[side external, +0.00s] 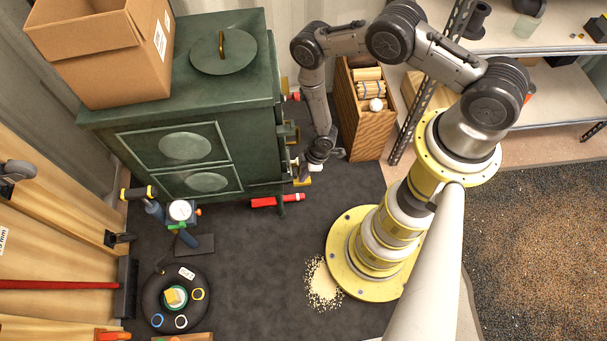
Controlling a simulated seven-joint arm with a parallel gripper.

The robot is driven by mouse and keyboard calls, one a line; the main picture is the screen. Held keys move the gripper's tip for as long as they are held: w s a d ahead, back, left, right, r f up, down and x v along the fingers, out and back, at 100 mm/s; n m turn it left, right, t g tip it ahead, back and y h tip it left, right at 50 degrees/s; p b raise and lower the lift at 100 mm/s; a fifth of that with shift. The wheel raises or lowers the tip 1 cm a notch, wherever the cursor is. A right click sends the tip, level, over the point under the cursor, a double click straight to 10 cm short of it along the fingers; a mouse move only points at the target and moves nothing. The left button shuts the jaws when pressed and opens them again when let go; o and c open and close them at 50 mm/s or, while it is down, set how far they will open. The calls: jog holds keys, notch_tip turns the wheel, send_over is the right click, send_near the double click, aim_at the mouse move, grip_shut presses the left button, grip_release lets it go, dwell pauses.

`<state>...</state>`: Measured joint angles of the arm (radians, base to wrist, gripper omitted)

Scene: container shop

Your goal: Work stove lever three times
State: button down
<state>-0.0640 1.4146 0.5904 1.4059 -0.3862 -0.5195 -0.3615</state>
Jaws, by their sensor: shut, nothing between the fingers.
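A dark green stove (185,140) stands at the left centre, with a round lid and brass handle on top and two oval panels on its front-left face. Several small fittings stick out of its right side: a red-tipped one (294,97), brass-coloured ones (291,132) and a pale one lower down (293,163). I cannot tell for certain which is the lever. My gripper (316,168) hangs down just right of the lower fittings. It looks shut and empty; its fingertips are small here, and I cannot tell whether they touch a fitting.
A cardboard box (105,50) sits on the stove. A wooden crate (362,125) with rolled items stands close right of my forearm. A red object (278,201) lies by the stove's foot. Pale grains (323,284) are spilled near my base. The dark mat (250,260) is mostly clear in the middle.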

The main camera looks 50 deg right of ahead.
aim_at(308, 180)
jog(key=f, duration=0.1)
jog(key=f+t+y, duration=0.1)
jog(key=f, duration=0.1)
jog(key=f+t+y, duration=0.1)
jog(key=shift+s+d+f, duration=0.2)
jog(key=shift+s+d, duration=0.05)
jog(key=shift+f, duration=0.55)
jog(key=shift+r, duration=0.4)
jog(key=v, duration=1.3)
jog(key=shift+r+t+y, duration=0.3)
jog(key=shift+r, duration=0.1)
jog(key=shift+w+a, duration=0.1)
jog(key=shift+w, duration=0.05)
